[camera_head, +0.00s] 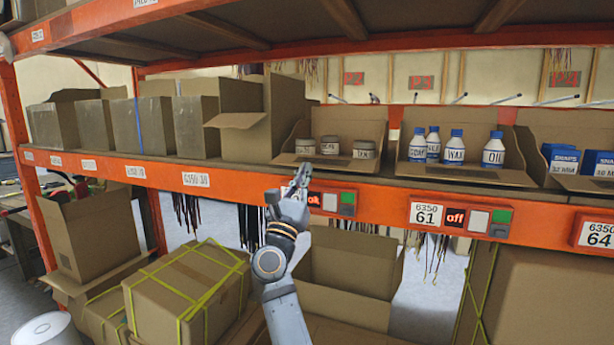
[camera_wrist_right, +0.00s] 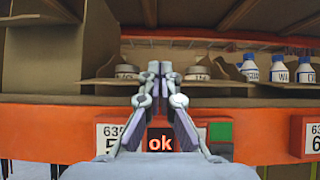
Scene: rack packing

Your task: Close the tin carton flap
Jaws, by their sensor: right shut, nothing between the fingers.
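The tin carton (camera_head: 348,127) stands open on the orange-fronted shelf, its back panel raised. Several short tins (camera_head: 330,146) with white labels sit in it. Its front flap (camera_head: 335,166) lies low toward the shelf edge. My right gripper (camera_head: 301,172) is shut and empty, in front of the shelf edge at the carton's left part. In the right wrist view the closed fingertips (camera_wrist_right: 160,68) overlap the middle of the carton, with tins (camera_wrist_right: 197,73) on either side. Contact with the flap cannot be told. My left gripper is not in view.
A taller open carton (camera_head: 285,110) stands just left. To the right are a carton of white bottles (camera_head: 455,150) and one of blue boxes (camera_head: 562,160). An "ok" display (camera_wrist_right: 160,141) sits on the beam below.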

